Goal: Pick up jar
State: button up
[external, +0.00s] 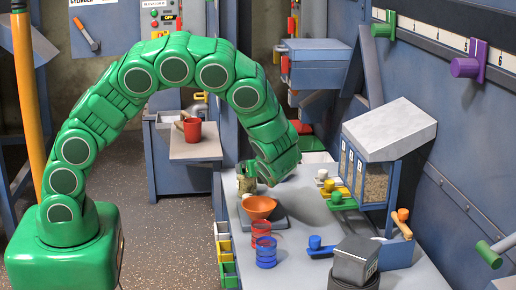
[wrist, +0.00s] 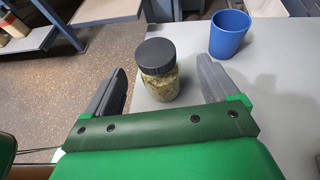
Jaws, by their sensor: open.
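The jar (wrist: 160,80) has a black lid and clear walls with pale greenish contents. It stands upright on the grey worktop, in the wrist view between the two fingers of my gripper (wrist: 161,72). The fingers are apart, with a gap showing on both sides of the jar. In the external view my gripper (external: 257,178) is low over the left edge of the worktop, and the jar is mostly hidden there by the gripper and arm.
A blue cup (wrist: 230,33) stands just beyond the right finger. In the external view an orange bowl (external: 259,207) sits on a scale close in front of the gripper. Red (external: 262,230) and blue (external: 266,252) ringed cylinders stand nearer. A hopper box (external: 388,130) is to the right.

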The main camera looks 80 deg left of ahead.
jog(key=shift+s+x, duration=0.15)
jog(key=shift+x, duration=1.5)
jog(key=shift+s+x, duration=0.1)
jog(key=shift+x, duration=1.5)
jog(key=c, duration=1.3)
jog(key=shift+c, duration=0.2)
